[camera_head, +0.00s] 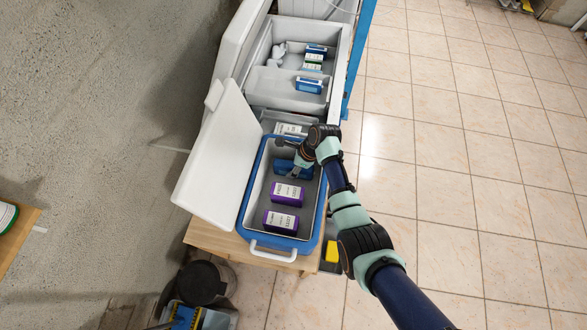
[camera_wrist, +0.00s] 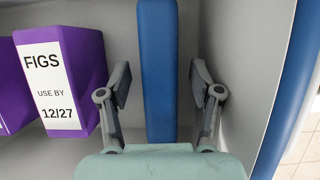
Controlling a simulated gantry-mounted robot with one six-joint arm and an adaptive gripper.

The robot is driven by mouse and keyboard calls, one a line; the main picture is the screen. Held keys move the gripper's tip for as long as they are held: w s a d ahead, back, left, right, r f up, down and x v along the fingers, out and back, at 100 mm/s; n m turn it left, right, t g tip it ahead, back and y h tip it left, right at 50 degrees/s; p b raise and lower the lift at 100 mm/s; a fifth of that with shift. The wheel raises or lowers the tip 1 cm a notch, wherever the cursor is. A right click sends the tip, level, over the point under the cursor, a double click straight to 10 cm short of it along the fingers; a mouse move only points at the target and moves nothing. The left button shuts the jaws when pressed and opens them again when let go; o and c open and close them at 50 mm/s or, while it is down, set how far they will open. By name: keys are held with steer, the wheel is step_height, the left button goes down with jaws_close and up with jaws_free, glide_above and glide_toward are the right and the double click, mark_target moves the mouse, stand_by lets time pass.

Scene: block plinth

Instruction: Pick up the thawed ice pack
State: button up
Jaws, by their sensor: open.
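A blue ice pack (camera_head: 282,167) lies in the far end of the open blue cooler (camera_head: 247,212). Its state, thawed or frozen, cannot be told from its look. My gripper (camera_head: 294,172) reaches into the cooler over the pack and partly hides it. In the wrist view, my gripper (camera_wrist: 160,85) is open, with one finger on each side of the narrow blue pack (camera_wrist: 157,60). A gap shows between the pack and each finger.
Two purple boxes, one (camera_head: 287,193) nearer the pack and one (camera_head: 281,222) beyond it, lie in the cooler; one reads FIGS (camera_wrist: 62,85). The cooler's white lid (camera_head: 222,160) stands open at left. A grey chest (camera_head: 285,98) behind holds another blue pack (camera_head: 309,85) and several items.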

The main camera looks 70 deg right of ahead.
steer(key=c, duration=1.2)
jaws_close()
